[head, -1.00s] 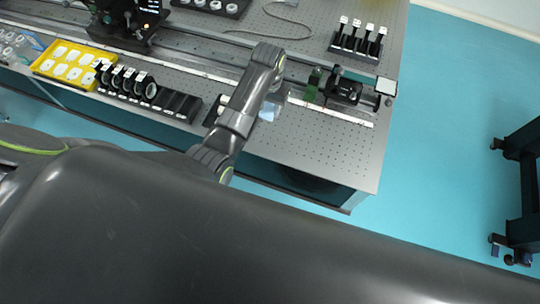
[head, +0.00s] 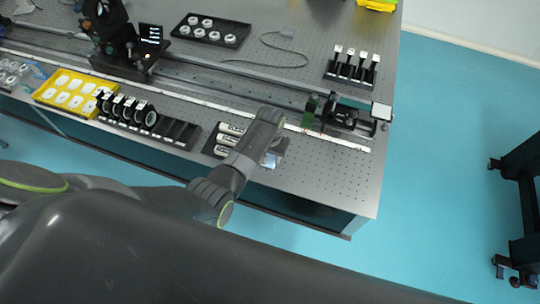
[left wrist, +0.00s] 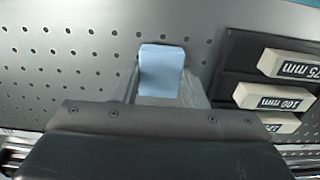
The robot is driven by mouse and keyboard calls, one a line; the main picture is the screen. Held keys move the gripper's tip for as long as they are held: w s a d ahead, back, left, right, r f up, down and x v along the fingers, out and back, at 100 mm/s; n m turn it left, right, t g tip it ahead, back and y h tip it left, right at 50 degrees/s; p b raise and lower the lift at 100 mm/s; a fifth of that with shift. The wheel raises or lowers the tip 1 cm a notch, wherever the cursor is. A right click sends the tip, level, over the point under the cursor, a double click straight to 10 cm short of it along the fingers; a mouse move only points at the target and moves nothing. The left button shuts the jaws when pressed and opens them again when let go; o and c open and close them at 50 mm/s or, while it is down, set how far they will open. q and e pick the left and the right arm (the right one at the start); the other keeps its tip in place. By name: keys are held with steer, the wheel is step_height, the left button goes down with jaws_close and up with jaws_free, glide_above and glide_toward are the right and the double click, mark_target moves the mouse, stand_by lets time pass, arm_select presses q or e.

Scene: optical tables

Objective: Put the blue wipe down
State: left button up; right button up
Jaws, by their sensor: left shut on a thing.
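The blue wipe (left wrist: 162,68) is a small light-blue piece between the fingers of my left gripper (left wrist: 162,85) in the left wrist view. The gripper is shut on it. In the head view the wipe (head: 270,160) shows at the end of my left arm, beside the left gripper (head: 279,148), over the front part of the optical table (head: 320,185). The bare perforated tabletop lies beyond the wipe in the wrist view; I cannot tell whether the wipe touches it. My right gripper is not in view.
A black tray of labelled white blocks (head: 226,138) lies just left of the gripper. A black rack with ring-shaped optics (head: 128,111) and a yellow tray (head: 66,89) stand further left. A rail with a mount (head: 343,115) runs behind. The tabletop at front right is clear.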

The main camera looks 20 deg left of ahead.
mark_target(270, 158)
arm_select(q)
steer(key=shift+f, duration=0.1)
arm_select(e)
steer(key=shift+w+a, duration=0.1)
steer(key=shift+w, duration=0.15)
arm_select(q)
steer(key=shift+f, duration=0.2)
steer(key=o, duration=0.9)
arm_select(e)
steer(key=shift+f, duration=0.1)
arm_select(q)
steer(key=shift+o, duration=0.2)
steer(key=shift+r, duration=0.15)
steer(key=shift+r, duration=0.6)
step_height(270, 158, up, 11)
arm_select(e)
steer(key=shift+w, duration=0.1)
